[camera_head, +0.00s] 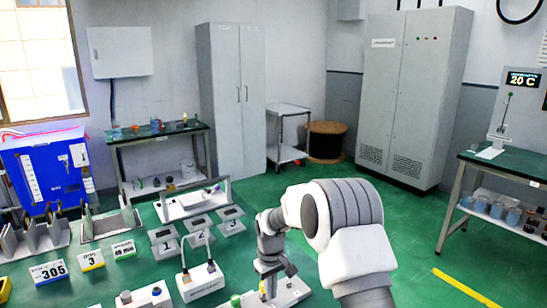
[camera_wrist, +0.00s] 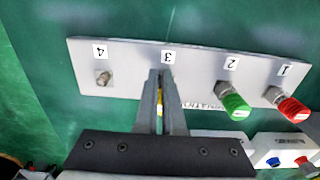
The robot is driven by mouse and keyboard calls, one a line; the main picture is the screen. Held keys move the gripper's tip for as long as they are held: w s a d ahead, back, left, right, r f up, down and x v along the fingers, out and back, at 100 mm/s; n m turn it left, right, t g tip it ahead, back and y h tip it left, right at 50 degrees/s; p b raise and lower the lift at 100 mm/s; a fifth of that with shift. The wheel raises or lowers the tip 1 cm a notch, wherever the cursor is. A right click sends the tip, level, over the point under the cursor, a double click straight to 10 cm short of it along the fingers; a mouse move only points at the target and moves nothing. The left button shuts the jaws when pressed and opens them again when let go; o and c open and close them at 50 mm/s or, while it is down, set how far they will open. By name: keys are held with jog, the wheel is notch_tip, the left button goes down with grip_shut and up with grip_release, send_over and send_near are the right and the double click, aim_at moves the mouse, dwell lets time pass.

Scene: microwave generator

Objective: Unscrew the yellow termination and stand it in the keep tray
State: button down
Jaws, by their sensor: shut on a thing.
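The yellow termination (camera_wrist: 160,100) shows as a sliver between the fingers of my gripper (camera_wrist: 160,78), at position 3 of a pale panel (camera_wrist: 132,60) in the wrist view. The fingers are shut on it and hide most of it. I cannot tell whether it is still on its connector. In the head view my gripper (camera_head: 266,278) points down at the bench's front edge. A green termination (camera_wrist: 236,105) is at position 2 and a red one (camera_wrist: 292,107) at position 1. Position 4 has a bare metal connector (camera_wrist: 103,78). I cannot tell which tray is the keep tray.
Numbered grey plates (camera_head: 200,225) lie on the green bench, behind a white box with a cable (camera_head: 202,282). A handled tray (camera_head: 190,205) stands farther back. Slotted racks (camera_head: 40,237) are at the left. In the wrist view, a pale box (camera_wrist: 285,150) sits near the red termination.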

jog(key=shift+w+r, duration=0.1)
jog(key=shift+s+d, duration=0.2)
jog(key=shift+d, duration=0.15)
notch_tip(320, 180, up, 6)
jog(key=p, duration=0.3)
jog(key=shift+p, duration=0.35)
jog(key=shift+s+a, duration=0.1)
jog(key=shift+s, duration=0.05)
jog(key=shift+s+a+f+b, duration=0.15)
jog(key=shift+a+f+b, duration=0.35)
jog(key=shift+f, duration=0.55)
jog(key=shift+s+a+f+b, duration=0.2)
jog(key=shift+f+b, duration=0.55)
jog(key=shift+f, duration=0.25)
jog(key=shift+s+a+f+b, duration=0.15)
jog(key=shift+a+f+b, duration=0.35)
jog(key=shift+f, duration=0.55)
jog(key=shift+d, duration=0.2)
